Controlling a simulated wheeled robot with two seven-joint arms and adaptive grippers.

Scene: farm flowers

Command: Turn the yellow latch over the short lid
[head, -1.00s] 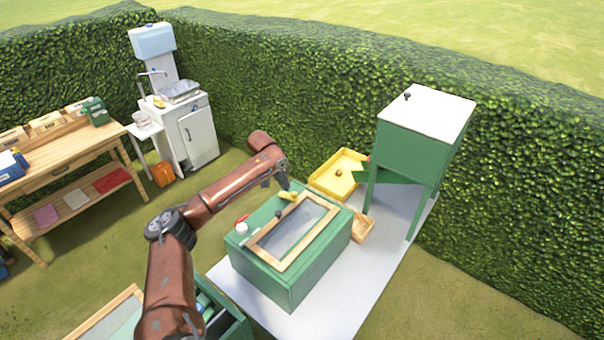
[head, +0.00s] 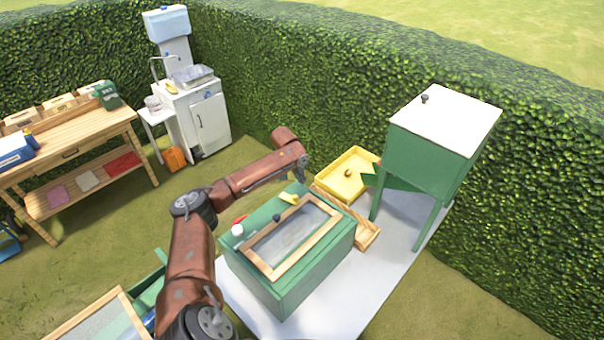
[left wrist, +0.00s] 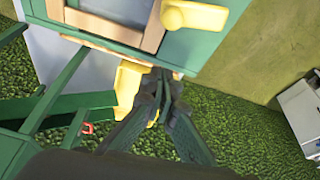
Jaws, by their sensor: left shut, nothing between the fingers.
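The green box (head: 300,283) stands on a pale slab, with a wood-framed glazed lid (head: 327,234) on top. The yellow latch (head: 290,198) sits on the box top at the lid's far end. It also shows large at the top of the left wrist view (left wrist: 195,15), beside the wooden frame's corner. My left gripper (left wrist: 161,76) is shut and empty. In the left wrist view its fingertips are apart from the latch, near the box's edge. In the head view the gripper is mostly hidden behind my wrist, close behind the latch. My right gripper is out of view.
A green cabinet on legs (head: 432,150) stands at the right. A white cap (head: 238,230) and a red item sit on the box's left end. A workbench (head: 60,150) is far left.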

